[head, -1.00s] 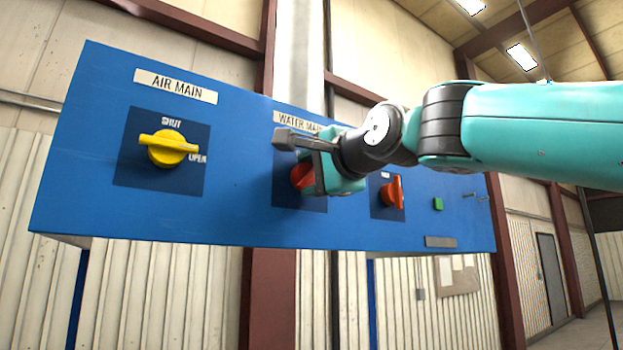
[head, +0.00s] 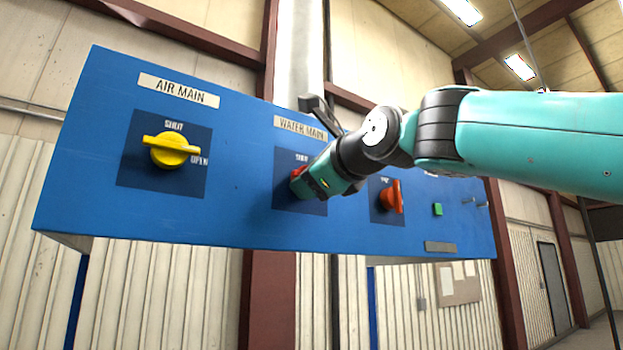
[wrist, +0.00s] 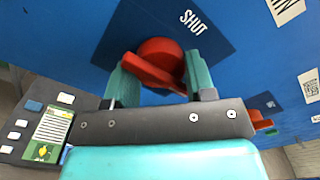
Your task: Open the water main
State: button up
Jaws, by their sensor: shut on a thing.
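The WATER MAIN label (head: 300,127) is on a blue wall panel (head: 240,220), above a red rotary knob (head: 297,180). My gripper (head: 309,183) is at this knob and hides most of it in the head view. In the wrist view the red knob (wrist: 158,52) sits on a dark blue square plate with the word SHUT (wrist: 193,22) beside it. Its raised bar lies slantwise between the two teal fingers of my gripper (wrist: 159,80), which is shut on it. Whatever marks the open position is hidden.
A yellow AIR MAIN knob (head: 172,150) is left of my gripper, its bar nearly level. Another orange-red knob (head: 391,197) stands close on the right, its bar near upright. Farther right are a green button (head: 437,209) and small pegs (head: 475,204).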

jog(key=shift+o, duration=0.5)
jog(key=shift+f+m, duration=0.2)
jog(key=shift+m, duration=0.4)
jog(key=o, duration=0.8)
jog(key=shift+r, duration=0.1)
jog(key=shift+s, duration=0.1)
jog(key=b+v, duration=0.7)
jog(key=v, duration=1)
jog(key=shift+s+d+b, duration=0.1)
jog(key=shift+d+b, duration=0.1)
jog(key=shift+b, duration=0.15)
